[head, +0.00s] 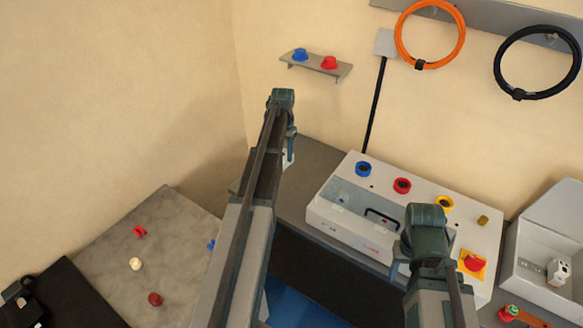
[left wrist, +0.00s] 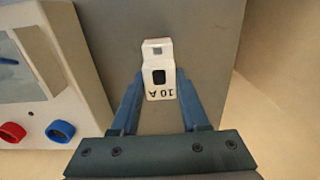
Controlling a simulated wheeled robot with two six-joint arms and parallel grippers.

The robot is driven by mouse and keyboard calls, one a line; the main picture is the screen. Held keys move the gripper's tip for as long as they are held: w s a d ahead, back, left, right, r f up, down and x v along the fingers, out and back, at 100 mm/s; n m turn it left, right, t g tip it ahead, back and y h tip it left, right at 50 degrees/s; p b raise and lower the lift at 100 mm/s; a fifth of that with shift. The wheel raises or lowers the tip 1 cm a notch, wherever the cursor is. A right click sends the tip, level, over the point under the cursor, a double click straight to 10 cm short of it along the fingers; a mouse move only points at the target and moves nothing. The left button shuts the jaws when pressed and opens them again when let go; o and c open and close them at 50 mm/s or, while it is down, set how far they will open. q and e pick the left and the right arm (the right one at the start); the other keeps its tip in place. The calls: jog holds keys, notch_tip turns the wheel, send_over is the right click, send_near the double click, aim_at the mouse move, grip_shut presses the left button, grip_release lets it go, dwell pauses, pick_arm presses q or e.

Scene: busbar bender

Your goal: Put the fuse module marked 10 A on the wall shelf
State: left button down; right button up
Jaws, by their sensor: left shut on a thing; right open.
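The fuse module marked 10 A (left wrist: 158,70) is white with a dark window, its label upside down in the left wrist view. My left gripper (left wrist: 157,85) is shut on it, one finger on each side. In the head view the left gripper (head: 289,150) is over the back left of the grey bench, and the module shows only as a small white patch. The wall shelf (head: 328,71) is up on the back wall, above the left gripper in the picture; a blue and a red piece sit on it. My right gripper (head: 397,268) is open in front of the bending machine.
The white bending machine (head: 335,219) with coloured rings stands on the bench. A white bin (head: 534,279) with a white piece in it is at the right. Orange (head: 400,50) and black (head: 498,80) coils hang on the wall. A grey table (head: 110,250) holds small parts.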

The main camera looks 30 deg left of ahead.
aim_at(284, 166)
pick_arm(q)
jog(key=shift+s+f+b, duration=0.1)
jog(key=shift+f+b, duration=0.15)
jog(key=shift+b, duration=0.1)
notch_tip(284, 166, down, 6)
jog(key=b, duration=0.5)
jog(key=shift+r+b, duration=0.15)
jog(key=shift+b, duration=0.15)
notch_tip(284, 166, down, 4)
jog(key=b, duration=0.3)
jog(key=shift+r+b, duration=0.15)
jog(key=shift+b, duration=0.25)
jog(key=shift+c, duration=2)
grip_release()
